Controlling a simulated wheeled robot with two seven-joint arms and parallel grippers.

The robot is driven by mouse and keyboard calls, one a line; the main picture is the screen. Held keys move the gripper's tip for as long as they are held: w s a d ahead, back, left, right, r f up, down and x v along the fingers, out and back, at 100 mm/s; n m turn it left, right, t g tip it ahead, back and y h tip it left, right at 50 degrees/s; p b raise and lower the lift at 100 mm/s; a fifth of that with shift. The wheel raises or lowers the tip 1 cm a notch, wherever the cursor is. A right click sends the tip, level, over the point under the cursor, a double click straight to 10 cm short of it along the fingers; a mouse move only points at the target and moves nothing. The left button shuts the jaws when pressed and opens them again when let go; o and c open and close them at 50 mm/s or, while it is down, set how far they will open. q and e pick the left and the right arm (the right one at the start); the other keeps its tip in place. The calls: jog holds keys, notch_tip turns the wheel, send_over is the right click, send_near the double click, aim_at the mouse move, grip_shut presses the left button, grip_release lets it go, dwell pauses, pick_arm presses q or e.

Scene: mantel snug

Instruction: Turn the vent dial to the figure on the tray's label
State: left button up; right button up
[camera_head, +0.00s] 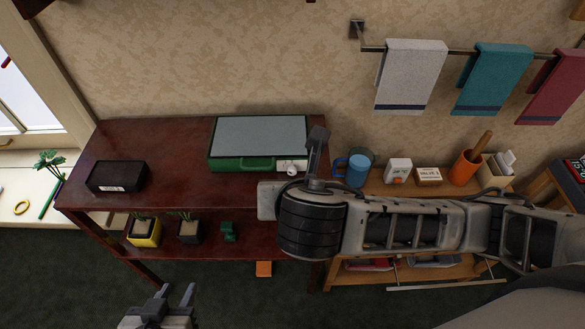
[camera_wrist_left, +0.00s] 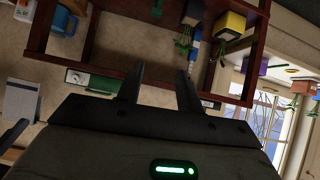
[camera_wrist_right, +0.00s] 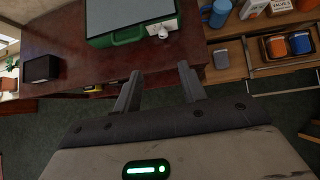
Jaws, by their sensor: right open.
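A black tray (camera_head: 118,177) with a small white label stands at the left of the dark red table; the label's figure is too small to read. A green case with a grey top (camera_head: 258,140) stands at the table's right end. A white round knob (camera_head: 291,167), likely the vent dial, is on its front right; it also shows in the right wrist view (camera_wrist_right: 163,30). Its setting cannot be read. My right gripper (camera_wrist_right: 161,76) is open and empty, apart from the knob. My left gripper (camera_head: 176,292) is open and empty, low in front of the table.
A lower shelf holds potted plants (camera_head: 145,232) and a green object. On the right, a wooden shelf carries a blue mug (camera_head: 358,170), boxes and an orange pot (camera_head: 465,167). Towels (camera_head: 410,75) hang above. The tabletop between tray and case is clear.

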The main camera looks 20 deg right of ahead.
aim_at(292, 172)
jog(key=x, duration=0.5)
jog(key=b+x, duration=0.1)
jog(key=x, duration=0.4)
jog(key=d+b+x, duration=0.1)
jog(key=x, duration=0.5)
jog(key=shift+w+r, duration=0.1)
jog(key=shift+r, duration=0.2)
grip_shut()
